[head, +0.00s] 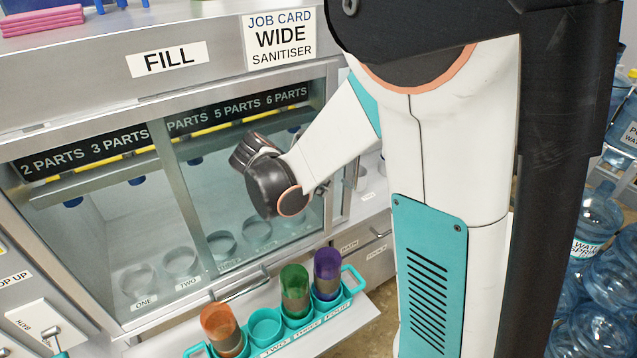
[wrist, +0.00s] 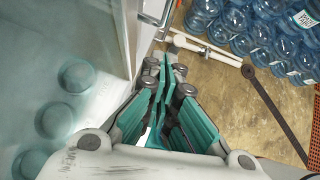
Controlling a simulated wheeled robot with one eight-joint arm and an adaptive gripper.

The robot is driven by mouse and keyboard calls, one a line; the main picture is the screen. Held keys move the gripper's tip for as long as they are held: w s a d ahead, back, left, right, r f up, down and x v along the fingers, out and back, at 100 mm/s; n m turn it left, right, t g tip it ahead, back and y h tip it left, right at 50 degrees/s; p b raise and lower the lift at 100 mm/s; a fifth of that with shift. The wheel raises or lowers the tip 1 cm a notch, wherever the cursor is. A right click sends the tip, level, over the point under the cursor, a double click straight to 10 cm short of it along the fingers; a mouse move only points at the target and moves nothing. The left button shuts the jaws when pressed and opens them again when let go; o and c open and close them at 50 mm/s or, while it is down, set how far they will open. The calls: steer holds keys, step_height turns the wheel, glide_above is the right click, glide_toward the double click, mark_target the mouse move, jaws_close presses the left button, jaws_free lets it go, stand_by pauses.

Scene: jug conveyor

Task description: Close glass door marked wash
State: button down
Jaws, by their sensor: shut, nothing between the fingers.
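No label reading "wash" shows in either view. The cabinet in the head view has a sign reading FILL (head: 167,59) above its glass front (head: 190,150), and the right part of that front is partly hidden by my arm. In the wrist view a glass panel (wrist: 45,60) with a pale upright frame edge (wrist: 129,35) fills the left side. My gripper (wrist: 164,72) is shut and empty, just right of that frame edge; I cannot tell whether it touches it. In the head view my wrist is before the right-hand glass and the fingers are hidden.
A teal rack (head: 265,327) with orange, green and purple-topped cups stands on a shelf below the glass. A bar handle (head: 240,287) sits beneath the front. Blue water jugs (head: 590,265) are stacked at right; they also show in the wrist view (wrist: 250,28). Bare floor (wrist: 235,85) lies between.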

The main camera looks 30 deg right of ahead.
mark_target(352, 188)
steer(key=d+f, duration=0.1)
steer(key=d, duration=0.1)
steer(key=w+d+f, duration=0.1)
steer(key=d+f, duration=0.1)
steer(key=d, duration=0.1)
steer(key=w+d+f+b, duration=0.1)
steer(key=d, duration=0.2)
steer(key=shift+d+f, duration=0.15)
steer(key=shift+f, duration=0.15)
steer(key=w+d+b, duration=0.1)
steer(key=d+b, duration=0.2)
steer(key=d, duration=3.9)
steer(key=shift+w+d, duration=0.2)
steer(key=shift+d, duration=0.2)
steer(key=shift+r, duration=0.15)
